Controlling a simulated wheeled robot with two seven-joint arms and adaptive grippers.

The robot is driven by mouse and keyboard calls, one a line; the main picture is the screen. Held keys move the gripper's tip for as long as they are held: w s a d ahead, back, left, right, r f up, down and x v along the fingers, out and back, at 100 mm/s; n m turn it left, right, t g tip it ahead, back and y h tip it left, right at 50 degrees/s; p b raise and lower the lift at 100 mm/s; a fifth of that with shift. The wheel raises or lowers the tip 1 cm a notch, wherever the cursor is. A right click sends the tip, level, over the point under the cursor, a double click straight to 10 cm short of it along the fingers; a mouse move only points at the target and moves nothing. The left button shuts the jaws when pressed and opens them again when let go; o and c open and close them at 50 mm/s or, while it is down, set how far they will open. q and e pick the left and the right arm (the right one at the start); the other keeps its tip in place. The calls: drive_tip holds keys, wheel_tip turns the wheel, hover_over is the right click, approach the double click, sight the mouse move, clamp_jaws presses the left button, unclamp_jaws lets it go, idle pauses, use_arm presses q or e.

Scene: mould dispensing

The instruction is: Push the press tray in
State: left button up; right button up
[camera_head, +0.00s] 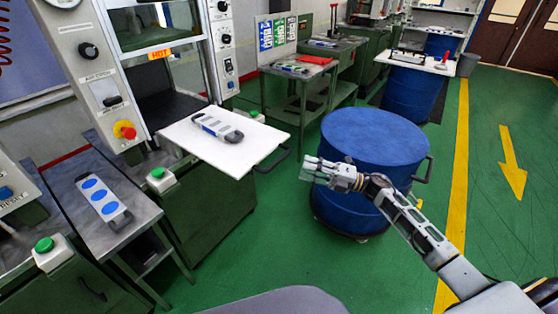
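The press tray (250,160) is a white flat plate sticking out of the press opening. A dark handle (272,160) is on its right outer edge. A grey and white mould (217,128) with blue marks lies on the tray. My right gripper (306,168) comes in from the lower right and points left. It is to the right of the tray handle, apart from it in the picture, in front of the blue drum. It appears to hold nothing; its finger opening is too small to judge. My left gripper is out of view.
The blue drum (372,138) stands right of the tray, behind my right gripper. A grey side table (85,165) at left carries another mould (102,200) with blue ovals. Button boxes (50,252) stand near the press. The green floor at right is clear.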

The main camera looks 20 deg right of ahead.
sight(279, 158)
drive_tip(key=shift+x, duration=5.2)
clamp_jaws()
